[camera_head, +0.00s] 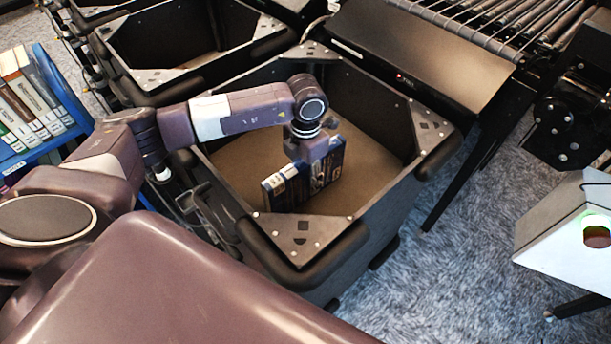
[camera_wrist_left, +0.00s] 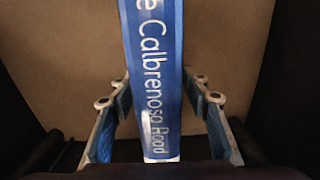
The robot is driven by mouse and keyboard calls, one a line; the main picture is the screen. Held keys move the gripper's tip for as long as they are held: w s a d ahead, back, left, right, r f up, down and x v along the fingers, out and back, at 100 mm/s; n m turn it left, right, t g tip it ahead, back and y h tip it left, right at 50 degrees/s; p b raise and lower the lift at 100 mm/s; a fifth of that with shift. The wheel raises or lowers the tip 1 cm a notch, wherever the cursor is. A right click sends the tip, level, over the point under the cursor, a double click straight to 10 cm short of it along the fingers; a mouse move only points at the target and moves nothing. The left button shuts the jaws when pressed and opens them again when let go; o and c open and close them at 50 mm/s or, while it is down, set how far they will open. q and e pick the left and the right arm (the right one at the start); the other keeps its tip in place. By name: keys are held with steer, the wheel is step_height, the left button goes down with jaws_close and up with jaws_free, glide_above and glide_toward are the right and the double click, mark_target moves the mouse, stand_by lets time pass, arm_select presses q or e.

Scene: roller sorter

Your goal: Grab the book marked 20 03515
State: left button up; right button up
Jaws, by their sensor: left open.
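A blue book (camera_head: 318,172) with pale lettering stands upright in the near black bin (camera_head: 240,225). My left gripper (camera_head: 310,147) reaches down over its top from above; its fingertips are hidden in the head view. The number 20 03515 is not readable. My right gripper is not in view.
The bin's brown floor (camera_head: 235,175) is bare around the book. More black bins (camera_head: 195,45) stand behind. A blue rack of books (camera_head: 30,105) is at the left. A roller conveyor (camera_head: 500,20) is at the top right, and a white box-like unit (camera_head: 560,230) is at the right.

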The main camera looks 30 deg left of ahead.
arm_select(q)
steer(key=shift+f, duration=1.2)
jaws_close()
steer(key=shift+w+r, duration=0.1)
